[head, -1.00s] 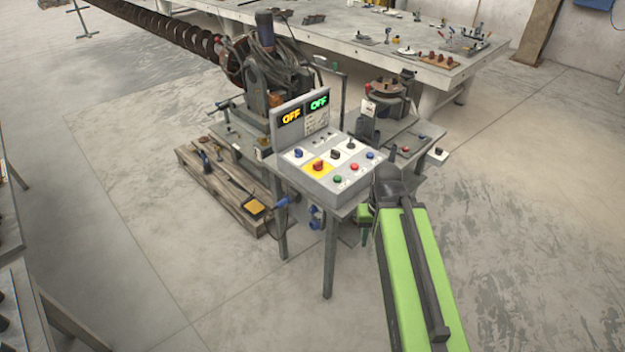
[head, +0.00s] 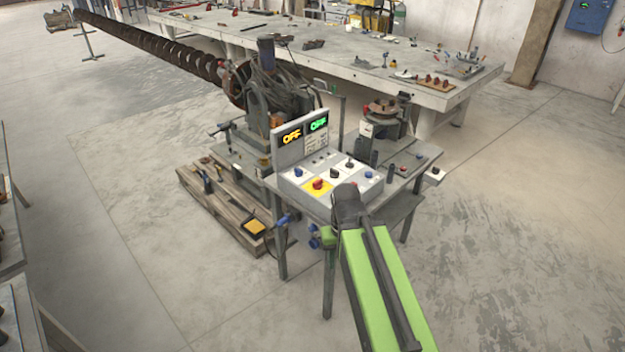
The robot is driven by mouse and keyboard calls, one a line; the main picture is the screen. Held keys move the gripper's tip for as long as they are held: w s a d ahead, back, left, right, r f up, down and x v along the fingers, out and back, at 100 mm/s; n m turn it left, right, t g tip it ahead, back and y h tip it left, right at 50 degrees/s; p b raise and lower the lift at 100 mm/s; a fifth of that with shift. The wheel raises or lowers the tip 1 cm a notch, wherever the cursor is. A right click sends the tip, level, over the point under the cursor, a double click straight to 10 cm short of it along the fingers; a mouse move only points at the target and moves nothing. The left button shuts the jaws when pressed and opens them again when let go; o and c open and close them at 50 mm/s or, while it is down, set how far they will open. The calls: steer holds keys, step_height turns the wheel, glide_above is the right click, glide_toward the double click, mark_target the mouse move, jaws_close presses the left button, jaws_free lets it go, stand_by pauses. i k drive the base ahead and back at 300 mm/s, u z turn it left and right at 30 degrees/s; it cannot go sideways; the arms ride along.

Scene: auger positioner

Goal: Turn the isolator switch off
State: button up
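A grey control box (head: 290,148) stands on a metal stand, with an orange and a green "OFF" display on its upright panel. On its sloped face, a red knob (head: 317,184) sits on a yellow plate (head: 314,190); it looks like the isolator switch. Its exact turn position is too small to read. My green and black arm (head: 375,275) reaches up from the bottom, its dark joint in front of the box's lower right face. The red knob is clear of it. My gripper's fingers do not show; the arm hides that end.
Other knobs are on the box, including a blue one (head: 298,173) and a black one (head: 334,173). A wooden pallet (head: 225,205) lies left of the stand. A long workbench (head: 330,60) stands behind. The floor at right is open.

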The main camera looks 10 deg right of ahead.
mark_target(318, 185)
steer(key=z, duration=0.05)
steer(key=i, duration=1)
steer(key=u, duration=0.05)
